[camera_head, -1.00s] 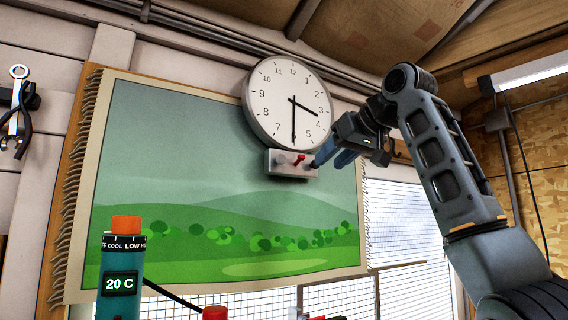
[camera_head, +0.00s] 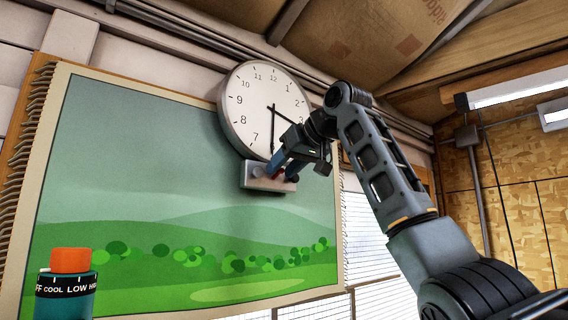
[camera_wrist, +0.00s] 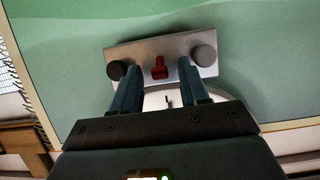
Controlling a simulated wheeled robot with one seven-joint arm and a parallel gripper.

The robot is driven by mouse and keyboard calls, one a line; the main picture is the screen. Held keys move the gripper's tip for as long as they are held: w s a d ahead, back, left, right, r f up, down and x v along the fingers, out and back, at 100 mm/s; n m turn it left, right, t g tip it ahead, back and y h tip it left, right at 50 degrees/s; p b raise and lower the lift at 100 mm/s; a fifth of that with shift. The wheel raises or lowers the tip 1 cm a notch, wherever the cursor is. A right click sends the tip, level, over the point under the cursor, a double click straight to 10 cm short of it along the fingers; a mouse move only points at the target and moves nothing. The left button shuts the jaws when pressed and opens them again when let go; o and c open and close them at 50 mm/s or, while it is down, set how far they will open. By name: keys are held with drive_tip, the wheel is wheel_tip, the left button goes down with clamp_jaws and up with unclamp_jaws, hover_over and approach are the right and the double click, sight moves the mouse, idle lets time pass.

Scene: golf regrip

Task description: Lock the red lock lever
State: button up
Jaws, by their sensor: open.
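The red lock lever (camera_wrist: 159,69) sits at the middle of a grey metal panel (camera_wrist: 150,48), between two dark round knobs. In the wrist view my gripper (camera_wrist: 160,75) is open, with one blue finger on each side of the lever and a gap to it on both sides. In the head view the panel (camera_head: 251,181) is mounted under the wall clock. My gripper (camera_head: 282,168) reaches it from the right, and its fingers hide most of the lever there.
The knobs (camera_wrist: 117,70) and (camera_wrist: 203,55) stand close outside my fingers. The round clock (camera_head: 250,110) is right above the panel. A green landscape hanging (camera_head: 150,190) covers the wall behind. A teal heat tool with an orange cap (camera_head: 71,261) stands at the lower left.

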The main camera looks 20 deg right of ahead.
clamp_jaws()
idle(0.5)
